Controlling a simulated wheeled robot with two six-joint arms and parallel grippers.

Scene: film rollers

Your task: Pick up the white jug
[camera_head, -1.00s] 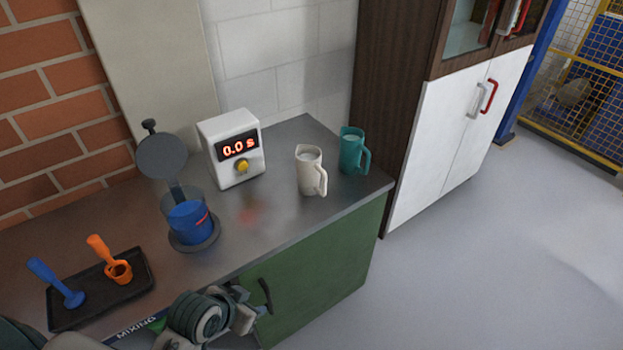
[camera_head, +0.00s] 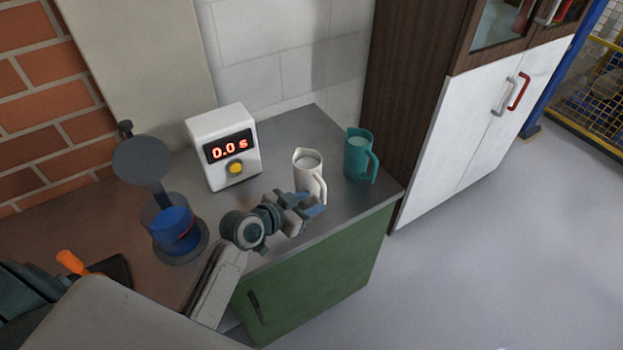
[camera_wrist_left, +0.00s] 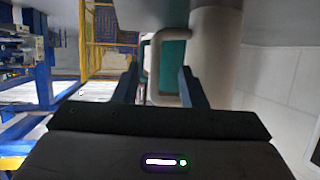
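The white jug (camera_head: 308,172) stands upright on the grey counter, with pale liquid inside and its handle toward the front right. My left gripper (camera_head: 314,204) is at the front of the jug, low by the handle. In the left wrist view the left gripper (camera_wrist_left: 160,82) is open. The jug's handle (camera_wrist_left: 158,70) shows between its two blue fingers, and the jug's body (camera_wrist_left: 215,50) is at the right finger. I cannot tell whether the fingers touch it. My right gripper is not in view.
A teal jug (camera_head: 358,158) stands close to the right of the white jug. A blue-filled mixer vessel (camera_head: 174,228) stands further left. The counter's front edge (camera_head: 330,232) is near my arm.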

